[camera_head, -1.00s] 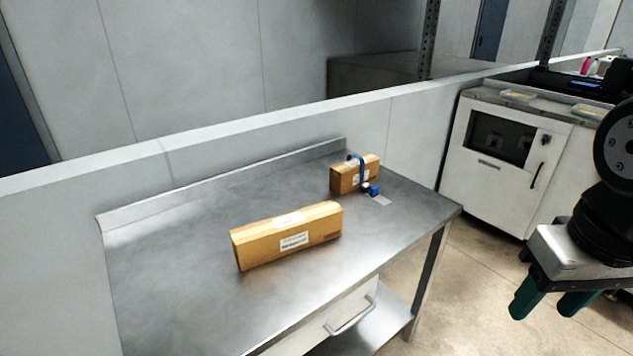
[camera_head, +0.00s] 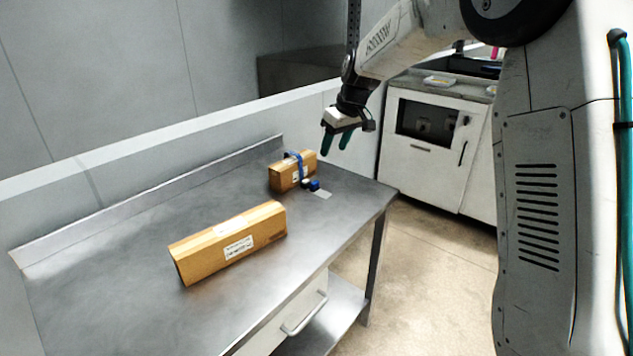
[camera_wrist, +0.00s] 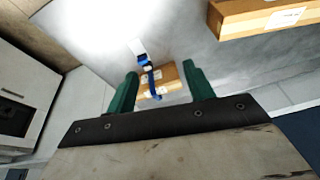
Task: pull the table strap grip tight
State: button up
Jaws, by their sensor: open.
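A blue strap (camera_head: 297,166) loops around a small cardboard box (camera_head: 284,178) near the back right corner of the steel table (camera_head: 120,270). The strap's blue grip (camera_head: 314,185) sits at the box's front right, close to the table top. My gripper (camera_head: 338,142), with green fingers, is open and empty, above and to the right of the box. In the wrist view the strapped box (camera_wrist: 172,82) shows between and beyond my open fingers (camera_wrist: 160,88), with the strap (camera_wrist: 150,79) and its grip (camera_wrist: 145,62). The fingers look apart from them.
A long cardboard box (camera_head: 230,245) lies on the table in front of the small one. A raised ledge (camera_head: 150,200) runs along the table's back. A white cabinet (camera_head: 425,145) stands behind to the right. The table's left part is clear.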

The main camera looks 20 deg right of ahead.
jog(key=n, duration=0.2)
send_near(315, 182)
jog(key=shift+t+y, duration=0.3)
jog(key=shift+t, duration=0.2)
jog(key=x, duration=0.6)
jog(key=s+x, duration=0.1)
jog(key=x, duration=0.2)
jog(key=shift+d+f, duration=0.25)
